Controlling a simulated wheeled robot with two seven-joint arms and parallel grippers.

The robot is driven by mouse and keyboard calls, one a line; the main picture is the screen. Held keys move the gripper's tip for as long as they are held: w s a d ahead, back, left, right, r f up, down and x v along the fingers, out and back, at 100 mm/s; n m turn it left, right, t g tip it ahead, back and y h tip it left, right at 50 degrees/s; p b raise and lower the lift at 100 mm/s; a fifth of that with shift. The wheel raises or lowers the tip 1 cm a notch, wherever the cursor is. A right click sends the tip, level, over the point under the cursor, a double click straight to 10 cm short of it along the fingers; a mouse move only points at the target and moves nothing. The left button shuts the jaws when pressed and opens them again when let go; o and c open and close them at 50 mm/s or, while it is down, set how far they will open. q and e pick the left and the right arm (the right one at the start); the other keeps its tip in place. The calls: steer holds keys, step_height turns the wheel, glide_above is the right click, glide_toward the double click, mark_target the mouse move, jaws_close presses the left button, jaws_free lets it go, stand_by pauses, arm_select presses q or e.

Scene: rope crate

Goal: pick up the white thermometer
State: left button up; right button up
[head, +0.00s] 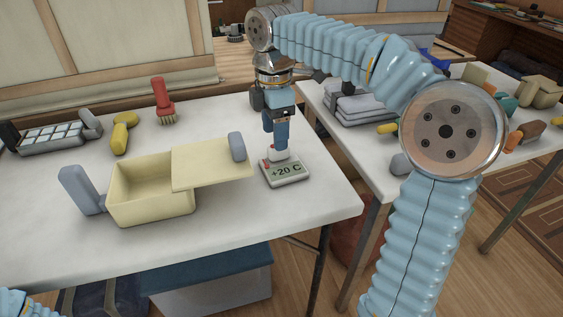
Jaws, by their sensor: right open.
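The white thermometer (285,175) lies on the white table near its right front corner, with a dark display reading "+20 C". A small red part shows at its left edge. My right gripper (278,148) points straight down right over the thermometer's back part. It is open, with its fingertips at or just above the thermometer; I cannot tell if they touch it. The gripper hides some of the thermometer's back edge. Only a bit of my left arm shows at the bottom left corner, and its gripper is out of view.
A cream crate (152,201) with its lid set askew stands left of the thermometer.

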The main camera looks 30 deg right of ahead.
mark_target(283, 162)
steer(key=f, duration=0.5)
steer(key=shift+s+d, duration=0.15)
steer(key=shift+s, duration=0.05)
steer(key=shift+c, duration=0.2)
jaws_close()
